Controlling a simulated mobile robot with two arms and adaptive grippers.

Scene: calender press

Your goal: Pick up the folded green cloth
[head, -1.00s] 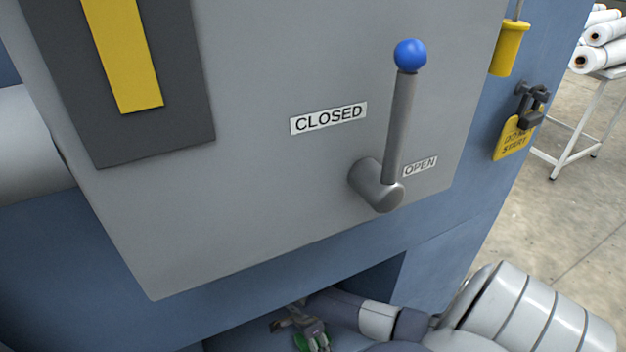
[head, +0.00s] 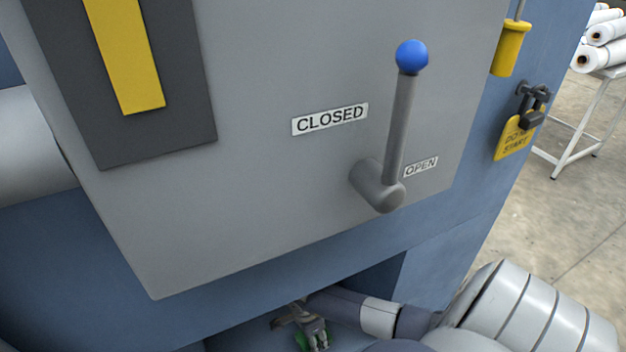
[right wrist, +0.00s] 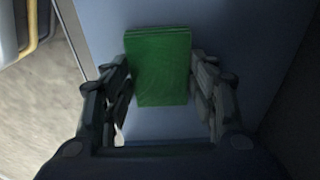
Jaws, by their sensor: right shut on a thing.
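The folded green cloth (right wrist: 160,68) is a thick rectangular pad between the fingers of my right gripper (right wrist: 162,82) in the right wrist view. The fingers press on its left and right sides, and the gripper is shut on it. In the head view, my right gripper (head: 314,336) is low in the recess under the grey panel, and a small part of the green cloth (head: 302,341) shows beside its fingers. The rest of the cloth is hidden there. My left gripper is not in view.
The grey panel (head: 250,190) overhangs the recess. It carries a lever with a blue knob (head: 411,57), upright between the CLOSED and OPEN labels. A padlock with a yellow tag (head: 519,137) hangs at right. A rack with white rolls (head: 605,55) stands on the open floor behind.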

